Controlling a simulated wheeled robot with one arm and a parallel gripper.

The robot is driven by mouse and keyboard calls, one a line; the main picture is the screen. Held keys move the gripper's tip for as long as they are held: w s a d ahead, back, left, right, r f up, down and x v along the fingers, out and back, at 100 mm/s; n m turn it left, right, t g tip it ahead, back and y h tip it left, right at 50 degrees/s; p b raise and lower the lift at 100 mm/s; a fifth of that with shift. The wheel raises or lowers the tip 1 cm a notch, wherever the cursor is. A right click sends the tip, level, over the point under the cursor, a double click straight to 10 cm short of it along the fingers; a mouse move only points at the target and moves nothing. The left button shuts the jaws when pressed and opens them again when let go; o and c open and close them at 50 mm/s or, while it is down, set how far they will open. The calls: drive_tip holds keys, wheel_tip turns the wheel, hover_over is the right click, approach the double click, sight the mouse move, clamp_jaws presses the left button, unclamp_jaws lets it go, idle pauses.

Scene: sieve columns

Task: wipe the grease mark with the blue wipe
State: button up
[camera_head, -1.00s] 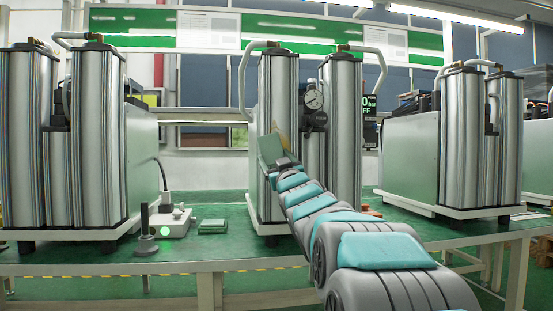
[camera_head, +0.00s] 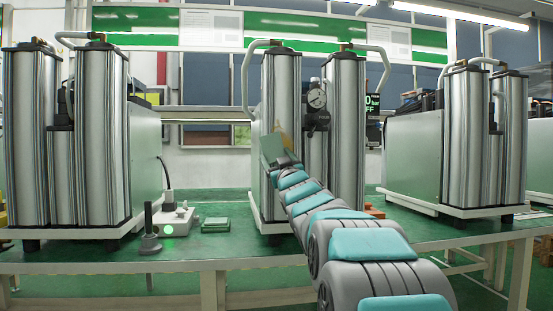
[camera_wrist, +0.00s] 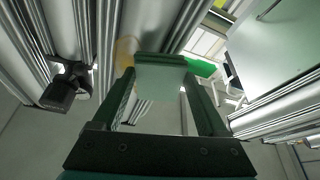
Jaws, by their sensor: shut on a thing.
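My gripper (camera_wrist: 160,100) is shut on a flat wipe (camera_wrist: 160,75). The wipe looks grey-green rather than blue in these views. In the head view the wipe (camera_head: 273,150) is held upright in front of the left silver column (camera_head: 281,85) of the middle unit. A brownish-yellow grease mark (camera_head: 282,128) shows on that column, just above and right of the wipe. In the wrist view the mark (camera_wrist: 125,52) lies just left of the wipe's far edge. The wipe hides part of the column; I cannot tell whether it touches it.
A pressure gauge (camera_head: 317,98) with a black fitting sits between the middle columns, right of the wipe. A folded green cloth (camera_head: 215,225), a white box with a green light (camera_head: 172,222) and a dark stand (camera_head: 148,243) are on the green bench. Other column units stand left and right.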

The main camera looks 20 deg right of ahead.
drive_tip(key=shift+w+d+p, duration=0.25)
drive_tip(key=shift+w+p, duration=0.05)
drive_tip(key=shift+w, duration=0.6)
drive_tip(key=shift+d, duration=0.1)
